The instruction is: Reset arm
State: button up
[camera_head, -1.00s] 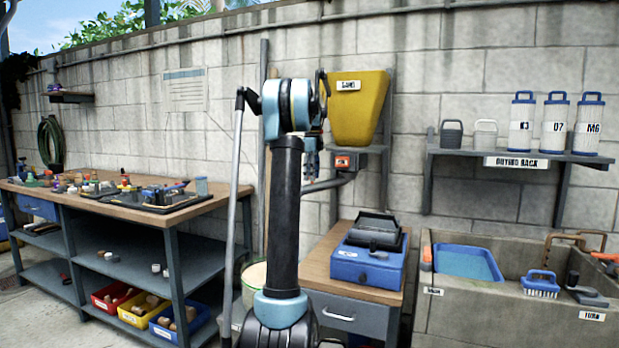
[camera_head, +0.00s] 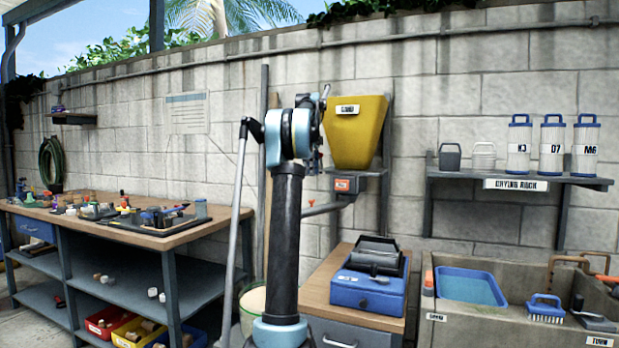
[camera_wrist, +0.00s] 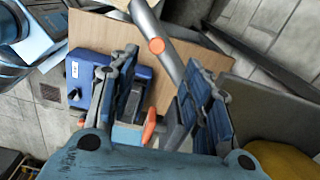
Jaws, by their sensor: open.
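My arm stands upright in the middle of the head view, folded at its top joint. My gripper shows in the wrist view (camera_wrist: 160,105), with its two blue-grey fingers spread apart and nothing held between them. In the head view the gripper is mostly hidden behind the arm's top. Below the gripper in the wrist view lie the blue box (camera_wrist: 95,75) and the wooden top of the small cabinet (camera_wrist: 185,58). A grey pipe with an orange end cap runs between the fingers, farther off.
The yellow hopper (camera_head: 357,130) hangs on the wall right of my arm. The blue box (camera_head: 370,290) sits on the cabinet. A drying rack (camera_head: 470,168) holds canisters above a stone sink (camera_head: 455,330). A cluttered workbench (camera_head: 150,238) stands left; a grey pole (camera_head: 238,220) leans beside my arm.

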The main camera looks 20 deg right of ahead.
jog(key=shift+a, duration=0.1)
dwell(0.4)
jog(key=s+a+f+n+t, duration=0.1)
jog(key=s+a+f+n, duration=0.45)
jog(key=s+a, duration=0.5)
jog(key=s+a+f+n, duration=0.5)
jog(key=s+a+n, duration=0.25)
jog(key=a, duration=0.55)
jog(key=s+a+f+n, duration=0.4)
jog(key=s+f, duration=0.4)
jog(key=f, duration=0.1)
jog(key=s+a+f+n, duration=0.3)
jog(key=s+f+n, duration=0.2)
jog(key=s+f, duration=0.3)
jog(key=s+a+f+n+t, duration=0.1)
jog(key=s+a+f+n, duration=0.3)
jog(key=s+f, duration=0.5)
notch_tip(320, 180, down, 3)
jog(key=shift+a+f+n, duration=0.15)
jog(key=shift+a+n, duration=0.15)
jog(key=shift+a, duration=0.05)
jog(key=shift+w+f, duration=0.2)
jog(key=shift+w, duration=0.3)
